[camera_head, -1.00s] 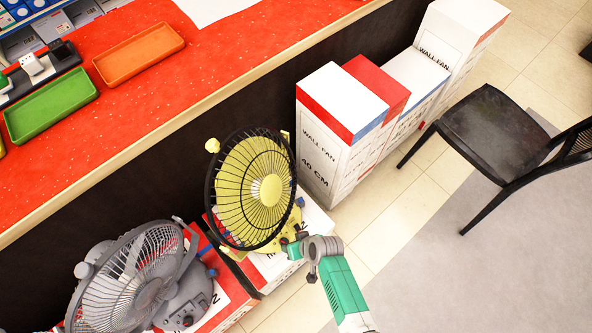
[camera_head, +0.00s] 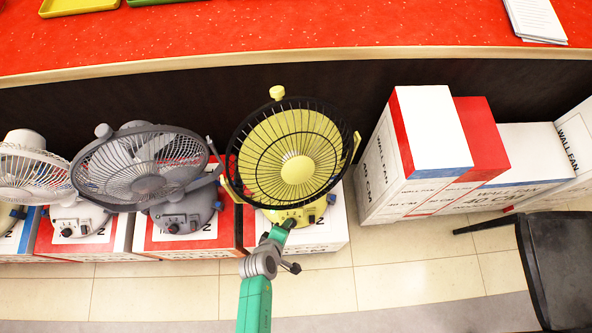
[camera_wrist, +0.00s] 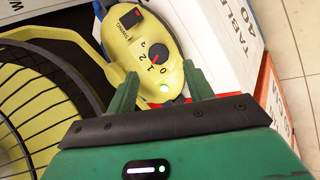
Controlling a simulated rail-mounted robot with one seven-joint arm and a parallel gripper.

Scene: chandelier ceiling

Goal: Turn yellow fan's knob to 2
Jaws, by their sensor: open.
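The yellow fan (camera_head: 297,168) with a black wire guard stands upright on a red and white box by the counter. My gripper (camera_head: 286,226) is at the front of its base in the head view. In the wrist view, the yellow base (camera_wrist: 122,52) carries a dark knob (camera_wrist: 160,52) with a red mark and numbers beside it. A dark switch (camera_wrist: 130,18) sits further up the base. My open gripper (camera_wrist: 160,74) has one green finger on each side of the base's lower end, near the knob. The knob's exact setting is hard to read.
Grey fans (camera_head: 145,178) stand on boxes to the left. Wall fan boxes (camera_head: 428,135) stand to the right, with a black chair (camera_head: 555,265) at the far right. The red counter (camera_head: 300,30) runs behind. The tiled floor (camera_head: 400,265) in front is mostly clear.

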